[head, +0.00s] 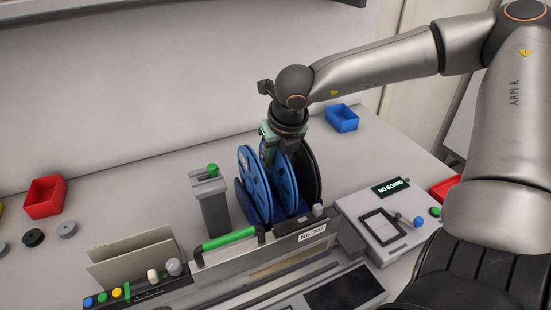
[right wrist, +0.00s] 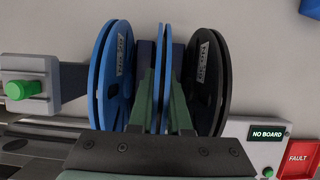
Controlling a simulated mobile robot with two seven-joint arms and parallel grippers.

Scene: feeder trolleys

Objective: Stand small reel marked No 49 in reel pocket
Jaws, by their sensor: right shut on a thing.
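My right gripper (head: 284,138) reaches down from above and is shut on a thin blue reel (head: 284,185). In the right wrist view the fingers (right wrist: 163,95) close on either side of this reel (right wrist: 165,62), seen edge-on; no marking on it is readable. The held reel is upright between another blue reel (head: 252,180) and a black reel (head: 312,172). A dark blue reel holder (head: 240,196) shows around their lower parts. Whether the held reel touches the holder's floor is hidden. The neighbouring reels carry white labels, too blurred to read surely. My left gripper is not in view.
A grey post with a green knob (head: 212,169) stands left of the reels. A green handle (head: 229,239) and a label plate are in front. A "NO BOARD" panel (head: 390,187) is at the right. Blue (head: 342,118) and red bins (head: 45,197) sit farther off.

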